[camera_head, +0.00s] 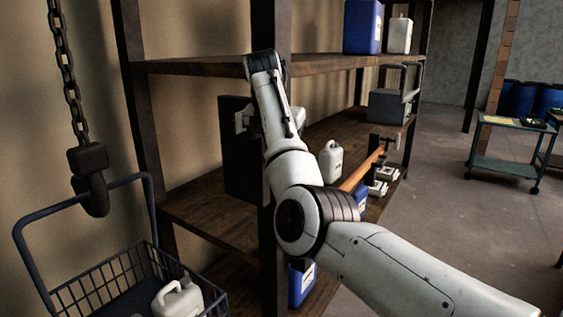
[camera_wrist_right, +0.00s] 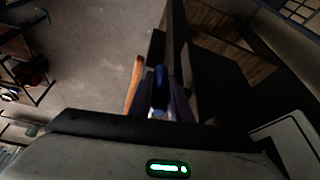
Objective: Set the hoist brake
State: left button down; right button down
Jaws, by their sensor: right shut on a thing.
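The hoist chain (camera_head: 68,65) hangs at the left with a dark hook block (camera_head: 90,175) at its lower end. A dark panel (camera_head: 240,160) is fixed by the shelf post, behind my right forearm. My right arm reaches up in front of the post, and its gripper is hidden in the head view. In the right wrist view my right gripper (camera_wrist_right: 164,100) is shut on a narrow blue handle-like piece (camera_wrist_right: 160,82). I cannot tell whether this is the brake lever. My left gripper is not in view.
A wire basket (camera_head: 105,275) with white jugs (camera_head: 178,299) is at lower left, under the hook. Wooden shelves (camera_head: 190,65) hold blue and white jugs. An orange bar (camera_head: 362,169) slants beside the middle shelf. A cart (camera_head: 507,165) stands on open floor at the right.

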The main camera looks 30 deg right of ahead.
jog(key=shift+r, duration=0.1)
dwell(0.3)
jog(key=c, duration=1.9)
grip_release()
jog(key=v, duration=1)
jog(key=shift+r, duration=0.1)
